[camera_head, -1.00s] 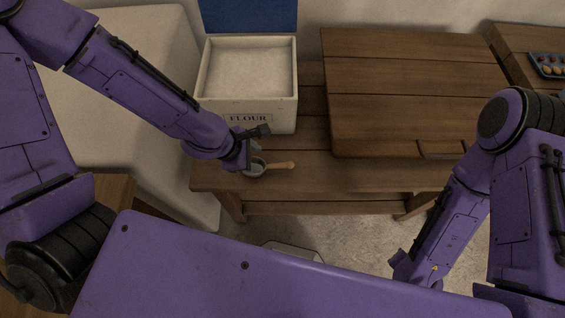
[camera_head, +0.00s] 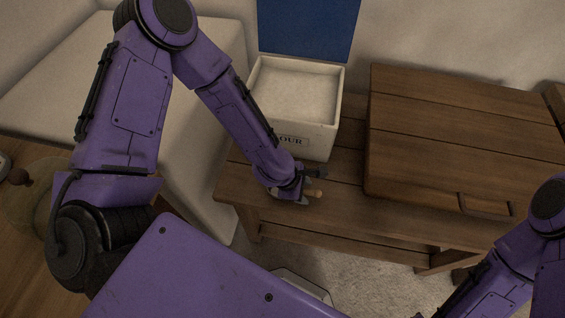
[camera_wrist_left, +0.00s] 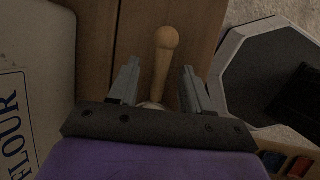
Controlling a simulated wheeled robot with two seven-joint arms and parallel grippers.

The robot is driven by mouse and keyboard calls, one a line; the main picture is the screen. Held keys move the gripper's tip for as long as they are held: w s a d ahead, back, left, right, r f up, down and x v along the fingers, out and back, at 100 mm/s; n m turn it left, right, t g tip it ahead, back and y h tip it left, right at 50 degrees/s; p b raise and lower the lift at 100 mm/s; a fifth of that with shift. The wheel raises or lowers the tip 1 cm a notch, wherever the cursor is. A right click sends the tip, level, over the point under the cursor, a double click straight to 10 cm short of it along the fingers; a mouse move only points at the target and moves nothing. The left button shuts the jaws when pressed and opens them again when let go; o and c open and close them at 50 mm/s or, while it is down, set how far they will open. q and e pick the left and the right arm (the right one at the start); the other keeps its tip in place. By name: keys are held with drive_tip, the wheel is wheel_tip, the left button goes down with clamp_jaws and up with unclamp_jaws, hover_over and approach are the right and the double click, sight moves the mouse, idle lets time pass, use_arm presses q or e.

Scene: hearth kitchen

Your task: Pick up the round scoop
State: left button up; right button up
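The round scoop (camera_head: 316,193) lies on the wooden table (camera_head: 345,215), in front of the flour box. In the left wrist view both fingers (camera_wrist_left: 158,78) show gaps to the handle. My right gripper is out of view.
The flour box (camera_head: 307,147), with its blue lid (camera_head: 308,25) raised, stands just behind my left gripper. A large wooden board or chest (camera_head: 450,140) takes up the table's right side. A pale cabinet (camera_head: 200,190) stands left of the table.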

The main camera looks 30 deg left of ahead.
use_arm(q)
clamp_jaws()
drive_tip(key=shift+r, duration=0.15)
drive_tip(key=shift+r, duration=0.3)
wheel_tip(320, 180, up, 3)
drive_tip(key=shift+s+d+p, duration=0.1)
drive_tip(key=shift+p, duration=0.25)
drive_tip(key=s+d+r+p, duration=0.5)
drive_tip(key=s+r+p, duration=0.4)
drive_tip(key=s+p, duration=0.2)
drive_tip(key=shift+s+d, duration=0.15)
drive_tip(key=shift+s, duration=0.7)
